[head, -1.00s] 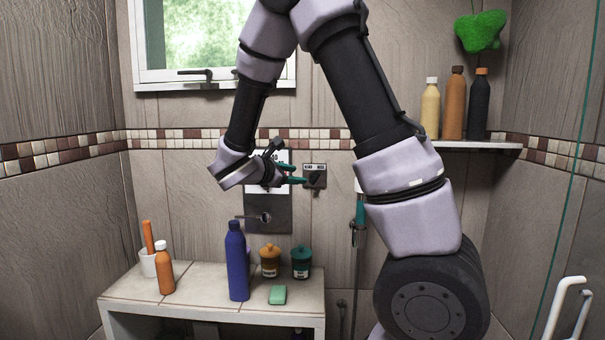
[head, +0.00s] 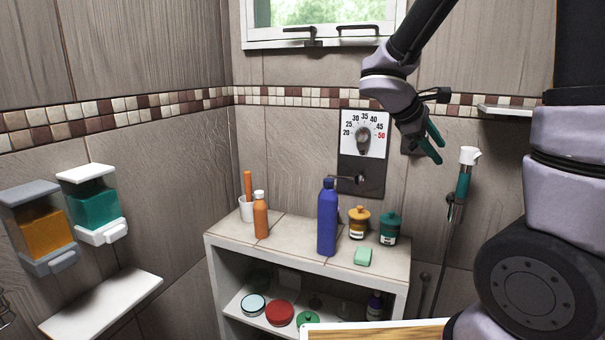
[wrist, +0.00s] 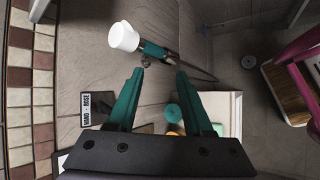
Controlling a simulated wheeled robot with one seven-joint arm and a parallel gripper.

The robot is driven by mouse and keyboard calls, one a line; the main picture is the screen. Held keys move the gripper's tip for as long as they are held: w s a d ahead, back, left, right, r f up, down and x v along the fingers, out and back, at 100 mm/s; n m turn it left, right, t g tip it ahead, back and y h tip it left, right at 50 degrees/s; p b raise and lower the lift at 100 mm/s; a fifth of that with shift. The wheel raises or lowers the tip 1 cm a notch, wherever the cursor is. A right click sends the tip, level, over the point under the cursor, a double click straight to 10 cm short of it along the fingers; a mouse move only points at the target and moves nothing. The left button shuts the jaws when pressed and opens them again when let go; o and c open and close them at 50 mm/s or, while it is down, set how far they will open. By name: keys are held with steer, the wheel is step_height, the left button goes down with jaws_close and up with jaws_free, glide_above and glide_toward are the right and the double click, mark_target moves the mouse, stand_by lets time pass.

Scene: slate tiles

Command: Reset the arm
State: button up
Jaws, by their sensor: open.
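My gripper (head: 434,146) is open and empty in the head view. It hangs in the air with its teal fingers pointing down and to the right, in front of the tiled wall. It is to the right of the shower dial (head: 363,138) and above the tiled bench (head: 282,239). In the wrist view the two teal fingers (wrist: 156,90) stand apart with nothing between them. The shower handset (head: 468,158), white and teal, hangs to the right of the fingers; in the wrist view it (wrist: 135,40) shows beyond the fingertips.
The bench holds a blue bottle (head: 327,218), an orange bottle (head: 260,215), a yellow jar (head: 358,222), a teal jar (head: 390,227) and green soap (head: 363,257). Two wall dispensers (head: 93,203) (head: 41,230) hang at left above a white ledge (head: 103,303).

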steer(key=s+a+r+m+t+y, duration=0.2)
steer(key=s+a+r+m+y, duration=0.1)
steer(key=s+m, duration=0.4)
steer(key=s+a+r+m+t+y, duration=0.2)
steer(key=s+a+r+m+y, duration=0.2)
steer(key=s+r+m+y, duration=0.2)
steer(key=shift+s+a+m+y, duration=0.35)
steer(key=shift+m+y, duration=0.35)
steer(key=shift+y, duration=0.2)
